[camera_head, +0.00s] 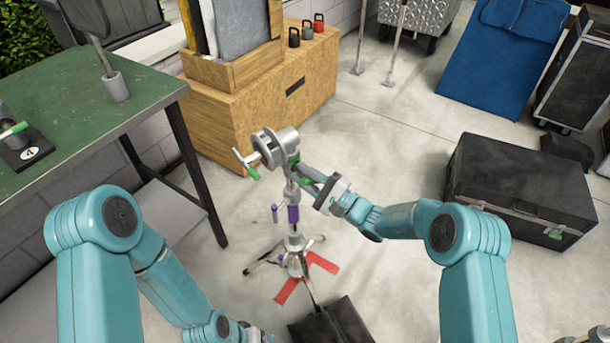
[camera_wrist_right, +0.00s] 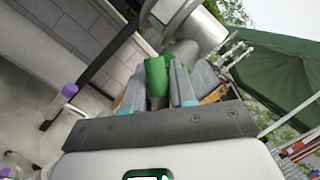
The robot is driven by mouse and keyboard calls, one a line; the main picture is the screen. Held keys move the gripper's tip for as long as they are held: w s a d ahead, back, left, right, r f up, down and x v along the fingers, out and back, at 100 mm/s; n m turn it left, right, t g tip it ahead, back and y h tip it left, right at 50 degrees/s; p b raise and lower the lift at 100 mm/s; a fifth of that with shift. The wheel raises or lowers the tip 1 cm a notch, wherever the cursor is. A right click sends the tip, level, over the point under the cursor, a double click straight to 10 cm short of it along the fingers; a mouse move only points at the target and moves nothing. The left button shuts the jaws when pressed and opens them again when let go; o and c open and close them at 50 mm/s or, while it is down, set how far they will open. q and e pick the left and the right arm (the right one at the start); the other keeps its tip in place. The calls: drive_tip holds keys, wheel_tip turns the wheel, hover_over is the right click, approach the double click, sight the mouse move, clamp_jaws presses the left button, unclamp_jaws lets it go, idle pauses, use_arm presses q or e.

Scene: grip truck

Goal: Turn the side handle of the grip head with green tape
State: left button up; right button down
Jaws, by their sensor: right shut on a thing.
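The silver grip head (camera_head: 278,148) sits on top of an upright stand in the middle of the head view. One handle with green tape (camera_head: 251,172) hangs at its left. My right gripper (camera_head: 310,178) comes in from the right, just below the head. In the right wrist view its two fingers (camera_wrist_right: 170,84) are shut around the green-taped side handle (camera_wrist_right: 156,76), with the grey grip head (camera_wrist_right: 185,30) just beyond. My left arm runs down to the bottom edge of the head view, where its gripper is largely cut off.
The stand has a purple-taped part (camera_head: 293,214) and legs above red floor tape (camera_head: 318,263). A green-topped table (camera_head: 80,115) is at left, a wooden box (camera_head: 260,105) behind. A black case (camera_head: 520,190) is at right, another dark case (camera_head: 335,325) at the bottom.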

drive_tip(key=shift+r, duration=0.1)
drive_tip(key=c, duration=1)
unclamp_jaws()
drive_tip(key=shift+a, duration=0.1)
drive_tip(key=shift+o, duration=0.2)
drive_tip(key=v, duration=1.6)
drive_tip(key=shift+d+p, duration=0.2)
drive_tip(key=shift+p, duration=0.25)
